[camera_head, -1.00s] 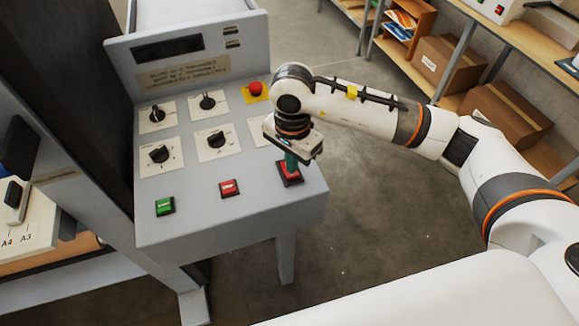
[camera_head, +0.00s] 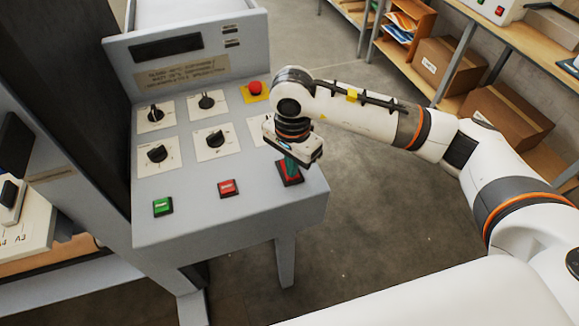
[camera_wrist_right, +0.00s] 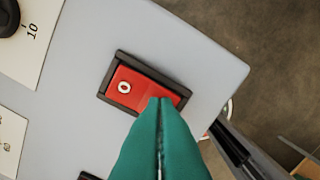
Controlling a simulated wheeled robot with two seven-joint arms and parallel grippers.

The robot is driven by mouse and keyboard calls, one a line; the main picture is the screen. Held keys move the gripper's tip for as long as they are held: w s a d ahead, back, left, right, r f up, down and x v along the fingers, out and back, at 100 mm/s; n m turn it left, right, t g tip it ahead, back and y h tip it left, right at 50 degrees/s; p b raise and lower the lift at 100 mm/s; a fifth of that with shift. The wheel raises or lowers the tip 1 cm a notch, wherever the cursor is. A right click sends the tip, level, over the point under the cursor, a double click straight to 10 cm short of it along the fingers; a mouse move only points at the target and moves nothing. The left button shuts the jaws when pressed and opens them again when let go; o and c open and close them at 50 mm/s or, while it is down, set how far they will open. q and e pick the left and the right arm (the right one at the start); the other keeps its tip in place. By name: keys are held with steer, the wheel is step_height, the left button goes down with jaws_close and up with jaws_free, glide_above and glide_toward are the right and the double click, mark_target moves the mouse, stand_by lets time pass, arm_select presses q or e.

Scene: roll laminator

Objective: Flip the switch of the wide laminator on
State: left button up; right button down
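The red rocker switch (camera_head: 290,174) in its dark frame is at the front right corner of the grey laminator's control panel (camera_head: 190,232). In the right wrist view, the switch (camera_wrist_right: 125,88) shows a white "O" at its left end. My right gripper (camera_head: 290,168) is over it, with its green fingers pointing down. In the wrist view, the fingertips (camera_wrist_right: 160,100) are together with nothing between them. They overlap the switch's right part and hide what is marked there. I cannot tell whether they touch or press it. My left gripper is not in view.
The panel also has a green button (camera_head: 163,207), a red button (camera_head: 228,188), several black knobs and a red emergency stop (camera_head: 255,87) on a yellow plate. Shelves with cardboard boxes (camera_head: 511,118) stand at the right. Open floor lies between.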

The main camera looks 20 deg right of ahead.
steer(key=shift+r+p, duration=1.2)
steer(key=shift+r, duration=2.3)
steer(key=shift+f, duration=0.1)
